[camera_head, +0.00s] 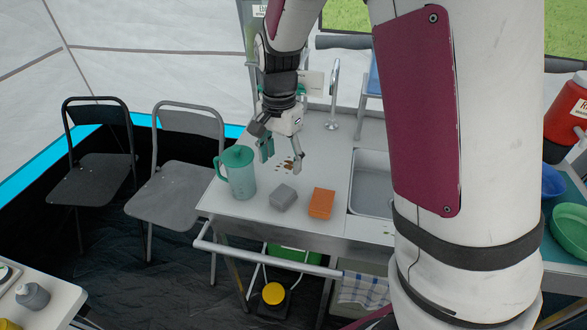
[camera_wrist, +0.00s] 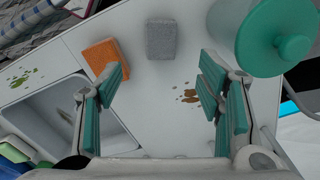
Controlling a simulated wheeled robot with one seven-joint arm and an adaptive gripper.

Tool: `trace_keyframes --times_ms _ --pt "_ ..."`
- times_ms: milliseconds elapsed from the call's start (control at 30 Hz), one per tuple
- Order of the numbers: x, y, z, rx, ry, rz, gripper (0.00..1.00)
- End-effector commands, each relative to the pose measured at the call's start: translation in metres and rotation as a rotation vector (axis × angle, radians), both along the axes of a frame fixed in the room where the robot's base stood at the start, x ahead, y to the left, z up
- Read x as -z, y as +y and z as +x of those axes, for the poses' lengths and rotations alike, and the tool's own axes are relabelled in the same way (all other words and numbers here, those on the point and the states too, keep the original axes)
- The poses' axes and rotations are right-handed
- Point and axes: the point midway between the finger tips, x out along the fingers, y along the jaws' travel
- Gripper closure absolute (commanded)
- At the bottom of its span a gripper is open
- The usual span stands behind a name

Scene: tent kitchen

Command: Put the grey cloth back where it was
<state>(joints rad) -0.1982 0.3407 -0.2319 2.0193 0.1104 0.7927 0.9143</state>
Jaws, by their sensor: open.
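A grey block-shaped piece (camera_head: 283,197), which looks like the folded grey cloth, lies on the white counter (camera_head: 236,199) near its front edge. It also shows in the wrist view (camera_wrist: 161,40), at top centre, ahead of the fingers and apart from them. My gripper (camera_head: 282,156) is open and empty above the counter, behind the grey piece in the head view. Its teal finger pads show on both sides in the wrist view (camera_wrist: 163,80), with only bare counter and brown stains (camera_wrist: 190,96) between and below them.
An orange sponge-like block (camera_head: 321,203) lies right of the grey piece, beside the sink (camera_head: 371,185). A teal lidded pitcher (camera_head: 239,173) stands to its left. A faucet (camera_head: 333,100) rises behind. A blue-checked towel (camera_head: 363,290) hangs below the counter front. Two folding chairs (camera_head: 178,165) stand left.

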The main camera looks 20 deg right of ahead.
Motion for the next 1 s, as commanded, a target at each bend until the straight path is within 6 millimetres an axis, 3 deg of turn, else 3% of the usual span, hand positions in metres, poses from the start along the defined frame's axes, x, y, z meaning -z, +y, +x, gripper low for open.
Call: trace_keyframes --times_ms 167,300,500,800,1000 --pt "-0.038 0.000 -0.023 -0.103 -0.045 0.022 0.39" --pt "-0.080 0.000 -0.059 -0.261 -0.107 0.036 0.39" --pt "-0.123 0.000 -0.120 -0.503 -0.192 0.013 0.39" --pt "-0.150 -0.003 -0.210 -0.840 -0.295 -0.101 0.39" --pt "-0.149 -0.005 -0.242 -0.970 -0.318 -0.169 0.39"
